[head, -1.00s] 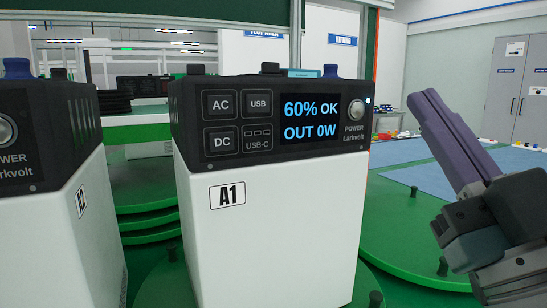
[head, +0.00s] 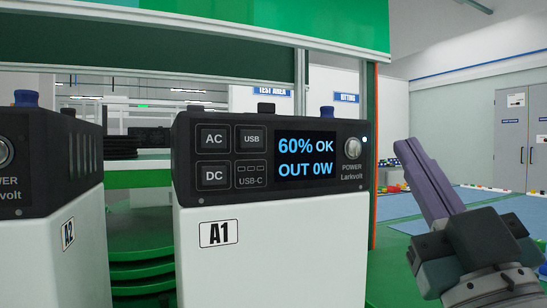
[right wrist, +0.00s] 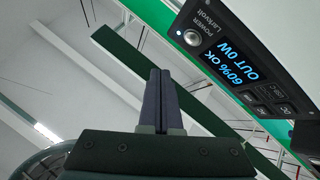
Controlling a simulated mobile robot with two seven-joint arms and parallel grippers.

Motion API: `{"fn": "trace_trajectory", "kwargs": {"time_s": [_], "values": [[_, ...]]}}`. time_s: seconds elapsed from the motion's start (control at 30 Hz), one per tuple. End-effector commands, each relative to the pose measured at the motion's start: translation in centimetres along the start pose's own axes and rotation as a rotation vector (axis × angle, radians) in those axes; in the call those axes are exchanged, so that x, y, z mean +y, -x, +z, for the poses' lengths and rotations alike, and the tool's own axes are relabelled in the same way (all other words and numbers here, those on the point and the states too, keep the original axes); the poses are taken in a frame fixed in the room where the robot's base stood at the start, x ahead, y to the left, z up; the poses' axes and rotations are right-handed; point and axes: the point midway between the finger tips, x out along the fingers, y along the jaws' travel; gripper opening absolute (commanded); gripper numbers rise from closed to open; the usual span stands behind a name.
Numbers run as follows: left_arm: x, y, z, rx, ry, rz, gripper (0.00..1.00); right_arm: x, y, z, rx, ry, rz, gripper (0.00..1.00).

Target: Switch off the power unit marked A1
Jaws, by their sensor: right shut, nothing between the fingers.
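The power unit marked A1 (head: 270,220) stands upright in the middle of the head view, white below with a black front panel. Its lit screen (head: 306,157) reads 60% OK, OUT 0W. The round silver POWER button (head: 351,146) is right of the screen, with a small lit light above it. My right gripper (head: 408,146) is shut and empty, to the right of the panel and apart from it. In the right wrist view the gripper (right wrist: 160,75) points upward in the picture, with the button (right wrist: 193,37) to its upper right. My left gripper is not in view.
A second unit marked A2 (head: 60,225) stands close at the left. A green and metal frame (head: 230,45) rises behind the units. Stacked green discs (head: 140,255) show between the units. Blue mats and grey cabinets (head: 510,140) are far off at the right.

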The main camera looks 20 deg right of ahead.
Motion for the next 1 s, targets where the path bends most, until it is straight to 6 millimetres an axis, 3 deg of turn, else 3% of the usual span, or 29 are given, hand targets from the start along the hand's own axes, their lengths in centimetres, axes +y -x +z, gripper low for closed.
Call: {"fn": "trace_trajectory", "kwargs": {"time_s": [0.17, 0.4, 1.0], "values": [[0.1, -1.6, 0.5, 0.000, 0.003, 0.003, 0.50, -1.4, -1.6, 1.4, 0.003, -0.002, 0.001, 0.00], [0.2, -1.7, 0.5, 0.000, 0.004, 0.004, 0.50, -2.4, -3.2, 2.4, -0.001, -0.001, 0.000, 0.00], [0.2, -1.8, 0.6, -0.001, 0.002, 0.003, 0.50, -2.6, -3.5, 2.6, -0.001, -0.001, -0.001, 0.00]]}}
